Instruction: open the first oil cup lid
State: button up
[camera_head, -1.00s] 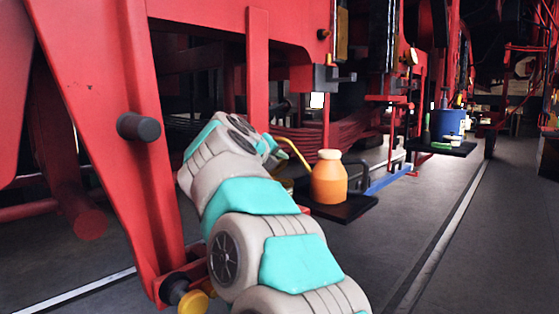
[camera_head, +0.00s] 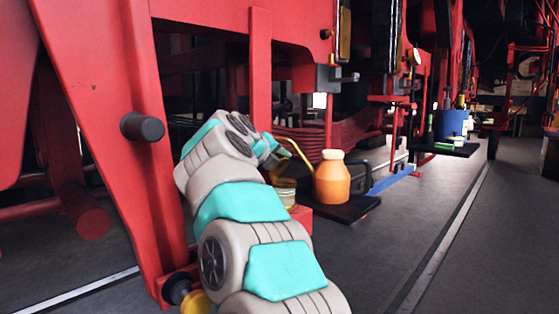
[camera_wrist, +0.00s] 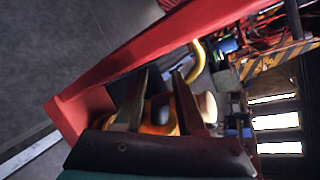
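A brass-coloured cup (camera_head: 285,192) shows past my arm in the head view, on a red block (camera_head: 303,214). Another yellow cup-like part (camera_head: 195,301) shows low beside my arm, next to a dark round end. I cannot tell which is the first oil cup, and no lid is clear. In the wrist view my gripper (camera_wrist: 157,78) has its two fingers apart. A dark rounded thing (camera_wrist: 160,104) with yellow-orange around it shows between them; I cannot tell whether it is a lid, or whether they touch it.
An orange oil can (camera_head: 332,181) with a pale cap and yellow spout stands on a dark tray (camera_head: 358,209) right of my arm. A red frame with a dark peg (camera_head: 142,127) rises at left. A blue container (camera_head: 452,124) stands farther back. The floor at right is clear.

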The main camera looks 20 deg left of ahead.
jog(key=shift+o, duration=0.8)
jog(key=shift+d, duration=0.2)
